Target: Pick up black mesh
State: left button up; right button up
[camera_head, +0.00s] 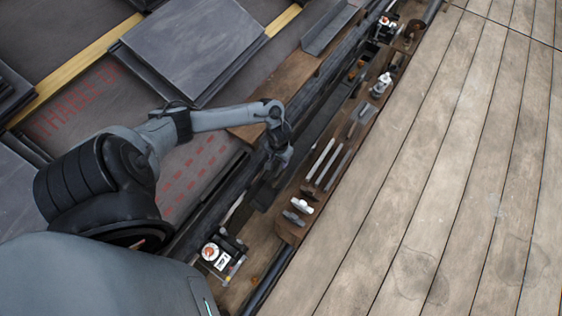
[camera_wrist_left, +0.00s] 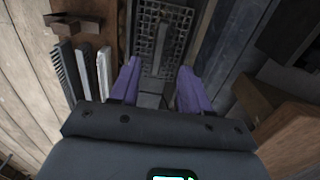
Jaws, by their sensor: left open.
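The black mesh (camera_wrist_left: 150,42), a dark flat piece with a grid of holes, lies in the gutter-like strip ahead of my left gripper (camera_wrist_left: 158,70) in the left wrist view. A plain grey bar runs along the middle of the mesh. The two purple fingers are spread apart with nothing held between them, and the mesh lies beyond and between their tips. In the head view my left gripper (camera_head: 273,172) hangs over the dark channel beside the tool board; the mesh cannot be made out clearly there. My right gripper is not in view.
A brown tool board (camera_head: 292,232) with several long flat tools lies right of the gripper. A white device with an orange dial (camera_head: 211,253) stands near my arm. Dark slates (camera_head: 190,45) lie on the roof at upper left. The wooden planks (camera_head: 440,170) at right are clear.

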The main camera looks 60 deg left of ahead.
pick_arm(q)
jog(key=b, duration=0.3)
send_over(280, 170)
jog(key=f, duration=0.5)
jog(key=shift+s+d, duration=0.25)
jog(key=f+b, duration=0.2)
jog(key=f, duration=0.1)
jog(key=f+b, duration=0.2)
jog(key=shift+w+a, duration=0.15)
jog(key=shift+a, duration=0.1)
jog(key=shift+r, duration=0.1)
grip_shut()
